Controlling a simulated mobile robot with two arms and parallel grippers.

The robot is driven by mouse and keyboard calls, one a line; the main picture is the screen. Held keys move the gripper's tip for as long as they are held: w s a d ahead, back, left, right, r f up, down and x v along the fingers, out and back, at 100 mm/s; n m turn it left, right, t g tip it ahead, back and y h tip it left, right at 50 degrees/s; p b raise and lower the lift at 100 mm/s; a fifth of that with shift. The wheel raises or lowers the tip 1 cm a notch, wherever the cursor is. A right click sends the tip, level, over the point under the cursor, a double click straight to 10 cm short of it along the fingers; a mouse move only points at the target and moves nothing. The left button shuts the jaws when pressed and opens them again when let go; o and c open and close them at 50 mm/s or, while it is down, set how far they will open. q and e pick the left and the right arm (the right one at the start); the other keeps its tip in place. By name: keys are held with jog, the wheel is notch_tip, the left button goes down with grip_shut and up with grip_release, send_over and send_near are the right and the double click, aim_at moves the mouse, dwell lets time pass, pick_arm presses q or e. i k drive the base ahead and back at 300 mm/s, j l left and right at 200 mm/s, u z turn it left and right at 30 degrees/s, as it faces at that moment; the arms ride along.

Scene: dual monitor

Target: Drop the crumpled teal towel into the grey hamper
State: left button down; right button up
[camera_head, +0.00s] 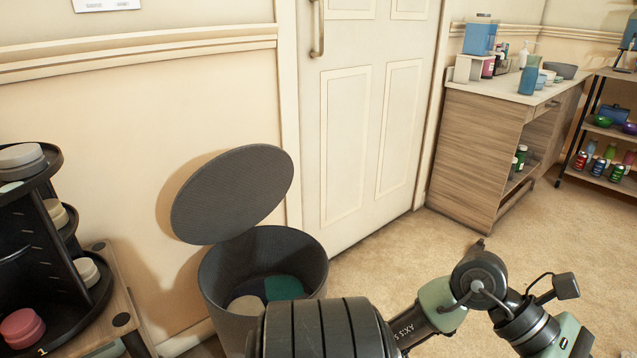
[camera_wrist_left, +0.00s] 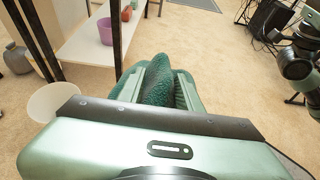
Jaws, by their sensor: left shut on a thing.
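The grey hamper (camera_head: 215,285) stands against the wall at lower middle in the head view, its round grey lid (camera_head: 232,195) tilted open. Inside the hamper lie a teal cloth (camera_head: 284,288) and a pale one. In the left wrist view my left gripper (camera_wrist_left: 158,76) is shut on the crumpled dark teal towel (camera_wrist_left: 158,90), which sits between its green fingers. The hamper is not seen in the wrist view. The head view shows an arm of mine across the bottom, with no fingertips in view. My right gripper is not in view.
A dark tiered stand (camera_head: 40,255) is at left, near the hamper. A closed white door (camera_head: 372,130) is behind it. A wooden counter (camera_head: 485,155) and a shelf rack (camera_head: 605,180) stand at right. The wrist view shows a white bin (camera_wrist_left: 55,101) on carpet.

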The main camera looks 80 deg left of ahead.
aim_at(263, 309)
jog(key=l+u, duration=0.2)
jog(key=u, duration=2.95)
jog(key=l, duration=0.1)
